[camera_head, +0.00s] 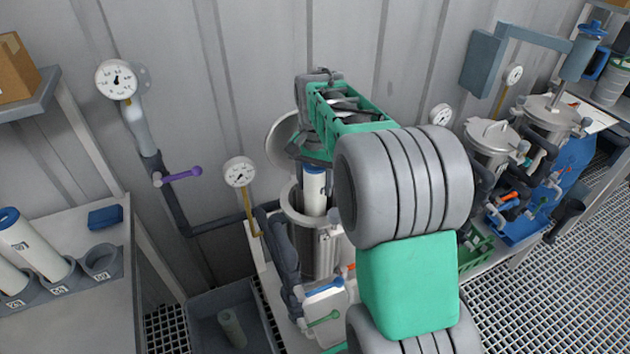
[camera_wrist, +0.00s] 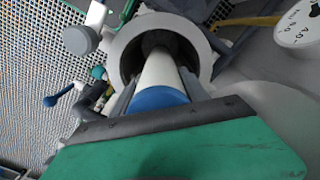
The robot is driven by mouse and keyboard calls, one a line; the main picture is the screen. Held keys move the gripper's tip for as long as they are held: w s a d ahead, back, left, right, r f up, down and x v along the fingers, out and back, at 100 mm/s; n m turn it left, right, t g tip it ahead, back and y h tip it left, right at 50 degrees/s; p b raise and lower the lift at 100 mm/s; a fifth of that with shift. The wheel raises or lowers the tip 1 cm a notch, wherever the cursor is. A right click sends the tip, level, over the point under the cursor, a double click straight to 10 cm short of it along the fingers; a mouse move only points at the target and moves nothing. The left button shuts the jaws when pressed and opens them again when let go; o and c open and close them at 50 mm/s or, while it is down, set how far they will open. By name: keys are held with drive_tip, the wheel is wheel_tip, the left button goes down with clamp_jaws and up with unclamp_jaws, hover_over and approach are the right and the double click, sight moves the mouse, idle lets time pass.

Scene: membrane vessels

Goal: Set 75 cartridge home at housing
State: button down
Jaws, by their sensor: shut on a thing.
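A white cartridge with a blue top cap (camera_head: 314,183) stands upright with its lower part inside the open grey metal housing (camera_head: 312,262). My gripper (camera_head: 314,166) is shut on the cartridge near its blue cap, above the housing's mouth. In the wrist view the blue cap (camera_wrist: 160,98) is close between the fingers, and the white body runs down into the round housing opening (camera_wrist: 198,48). The housing's round lid (camera_head: 283,132) stands open behind it. The cartridge's number and its lower end are hidden.
Several white cartridges stand in a numbered rack (camera_head: 75,280) on the left bench, beside an empty ring (camera_head: 102,260). Gauges and pipes with a purple-handled valve (camera_head: 180,175) flank the housing. Other housings (camera_head: 492,140) stand at right.

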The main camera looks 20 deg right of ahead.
sight(315, 216)
drive_tip(key=shift+f+b, duration=3.3)
drive_tip(key=shift+f, duration=3.1)
drive_tip(key=shift+c, duration=2.4)
unclamp_jaws()
wheel_tip(315, 216, up, 8)
drive_tip(key=shift+f, duration=0.1)
